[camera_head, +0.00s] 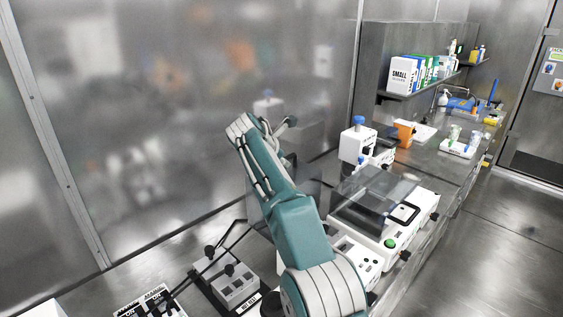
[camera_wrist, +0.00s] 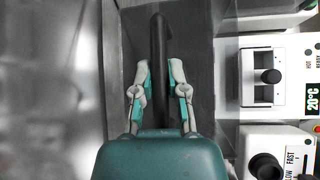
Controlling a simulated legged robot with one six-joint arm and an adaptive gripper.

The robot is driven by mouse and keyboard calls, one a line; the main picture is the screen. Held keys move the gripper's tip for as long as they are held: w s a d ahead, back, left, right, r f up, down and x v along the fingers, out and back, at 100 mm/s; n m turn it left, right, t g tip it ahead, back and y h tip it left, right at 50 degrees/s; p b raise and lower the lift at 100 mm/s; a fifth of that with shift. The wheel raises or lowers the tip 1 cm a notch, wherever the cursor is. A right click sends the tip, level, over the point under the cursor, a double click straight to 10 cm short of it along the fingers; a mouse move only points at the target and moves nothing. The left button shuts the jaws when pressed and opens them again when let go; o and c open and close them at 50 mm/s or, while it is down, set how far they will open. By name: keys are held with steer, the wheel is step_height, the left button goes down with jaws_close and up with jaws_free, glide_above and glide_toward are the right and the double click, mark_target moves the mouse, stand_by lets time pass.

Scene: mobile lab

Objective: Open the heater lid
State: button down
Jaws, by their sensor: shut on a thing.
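In the wrist view my gripper (camera_wrist: 160,85) has its two teal and grey fingers on either side of a black bar-like handle (camera_wrist: 159,35), shut on it. The handle runs along a dark, see-through panel (camera_wrist: 190,60), which looks like the heater lid. To its right is a white unit (camera_wrist: 286,78) with a "20°C" display and "HOT" and "READY" marks, likely the heater. In the head view my arm hides the gripper and handle. Part of a see-through panel (camera_head: 256,190) shows beside my arm, apparently raised. Its exact angle cannot be told.
A white device with a smoky clear cover (camera_head: 374,190) stands right of my arm. A grey block with black knobs (camera_head: 234,286) is at the lower left. A metal wall (camera_head: 180,120) rises close behind. Bottles and boxes (camera_head: 402,75) stand on the back shelf.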

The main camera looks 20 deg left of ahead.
steer(key=shift+d+r, duration=0.1)
steer(key=shift+r, duration=0.15)
steer(key=c, duration=0.7)
jaws_free()
steer(key=shift+o, duration=0.3)
steer(key=shift+f, duration=0.1)
steer(key=v, duration=1.1)
steer(key=shift+s+r, duration=0.2)
steer(key=shift+s, duration=0.1)
